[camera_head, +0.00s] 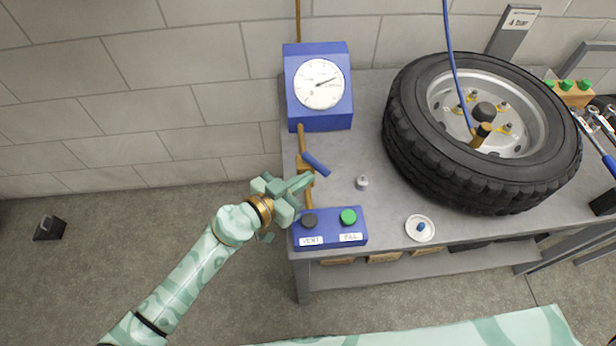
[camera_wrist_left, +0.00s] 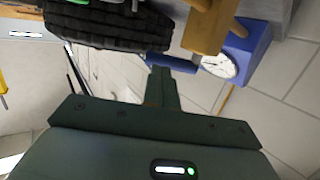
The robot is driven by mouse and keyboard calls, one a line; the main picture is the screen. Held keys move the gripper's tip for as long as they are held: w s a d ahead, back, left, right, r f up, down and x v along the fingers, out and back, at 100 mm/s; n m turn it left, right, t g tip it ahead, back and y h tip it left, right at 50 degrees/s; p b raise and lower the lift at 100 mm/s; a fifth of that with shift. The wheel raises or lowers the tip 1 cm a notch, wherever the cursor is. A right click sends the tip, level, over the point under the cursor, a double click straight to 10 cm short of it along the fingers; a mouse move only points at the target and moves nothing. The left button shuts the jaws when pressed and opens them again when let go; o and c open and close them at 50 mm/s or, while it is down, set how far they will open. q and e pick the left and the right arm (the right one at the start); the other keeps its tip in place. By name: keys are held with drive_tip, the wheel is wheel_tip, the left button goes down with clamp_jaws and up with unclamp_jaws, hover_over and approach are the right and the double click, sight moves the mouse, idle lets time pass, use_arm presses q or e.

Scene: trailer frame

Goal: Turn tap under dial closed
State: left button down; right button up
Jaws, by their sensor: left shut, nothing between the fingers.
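The dial (camera_head: 318,84) is a white round face on a blue box, at the left end of the bench. It also shows in the left wrist view (camera_wrist_left: 219,65). Below it a brass pipe runs down to the tap, whose blue handle (camera_head: 316,164) slants down to the right from the brass body. In the left wrist view the blue handle (camera_wrist_left: 171,62) lies just beyond my fingertips. My left gripper (camera_head: 306,180) is shut and empty, its tips close beside the tap's body and below the handle. I cannot tell whether they touch. My right gripper is out of view.
A blue box with a black button (camera_head: 309,221) and a green button (camera_head: 348,216) sits just below the tap. A tyre (camera_head: 408,150) fills the middle of the bench. A small grey cap (camera_head: 362,183) and a white dish (camera_head: 413,236) lie near the handle.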

sight(322, 172)
use_arm(q)
drive_tip(key=shift+x, duration=0.95)
drive_tip(key=shift+r, duration=0.1)
drive_tip(key=d+n+t+y+p, duration=0.1)
drive_tip(key=d+p, duration=0.1)
drive_tip(key=p, duration=0.1)
drive_tip(key=shift+w+d+r, duration=0.1)
drive_tip(key=shift+w+d, duration=0.05)
drive_tip(key=shift+d, duration=0.05)
drive_tip(key=shift+w, duration=0.15)
drive_tip(key=shift+d, duration=0.1)
drive_tip(key=shift+p, duration=0.3)
